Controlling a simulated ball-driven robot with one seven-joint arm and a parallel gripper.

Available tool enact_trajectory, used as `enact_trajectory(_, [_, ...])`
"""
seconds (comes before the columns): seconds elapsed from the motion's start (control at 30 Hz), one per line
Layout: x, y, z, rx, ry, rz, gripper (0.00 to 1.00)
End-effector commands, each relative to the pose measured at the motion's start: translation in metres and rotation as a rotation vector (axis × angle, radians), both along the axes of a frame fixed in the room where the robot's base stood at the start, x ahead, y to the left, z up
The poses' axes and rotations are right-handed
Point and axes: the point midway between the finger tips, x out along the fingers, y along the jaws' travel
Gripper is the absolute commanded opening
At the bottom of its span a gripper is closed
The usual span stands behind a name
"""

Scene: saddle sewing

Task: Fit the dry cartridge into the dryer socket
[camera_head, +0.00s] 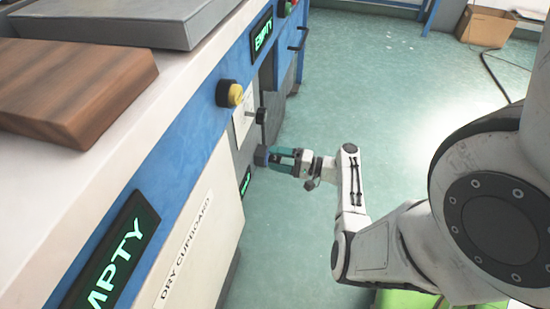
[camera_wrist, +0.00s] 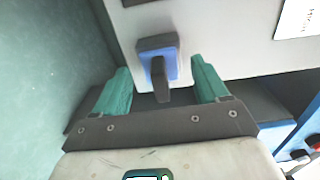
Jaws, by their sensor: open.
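A small block with a blue face and a dark grip, which looks like the dry cartridge (camera_wrist: 172,66), sits against a pale panel (camera_wrist: 225,40) in the wrist view. Its dark grip reaches back between the two teal fingers of my gripper (camera_wrist: 160,78). The fingers are apart, with a gap on each side of the block. In the head view my gripper (camera_head: 273,157) is low beside the cabinet front, and the dark blue cartridge (camera_head: 261,156) shows at its fingertips. The socket itself is hidden, so I cannot tell how deep the block sits.
The cabinet (camera_head: 192,235) is labelled "DRY CUPBOARD" and carries green "EMPTY" displays (camera_head: 118,255). A yellow button (camera_head: 229,93) and a black knob (camera_head: 261,116) stick out above my gripper. A wooden board (camera_head: 75,90) lies on top.

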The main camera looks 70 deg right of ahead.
Motion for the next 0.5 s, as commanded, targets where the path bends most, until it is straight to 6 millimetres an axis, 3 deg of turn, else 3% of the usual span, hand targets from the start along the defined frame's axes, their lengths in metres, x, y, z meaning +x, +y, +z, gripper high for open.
enact_trajectory(0.3, [-0.06, -0.006, 0.002, 0.001, -0.001, -0.005, 0.74])
enact_trajectory(0.5, [-0.087, -0.008, 0.001, 0.001, -0.001, -0.004, 0.74])
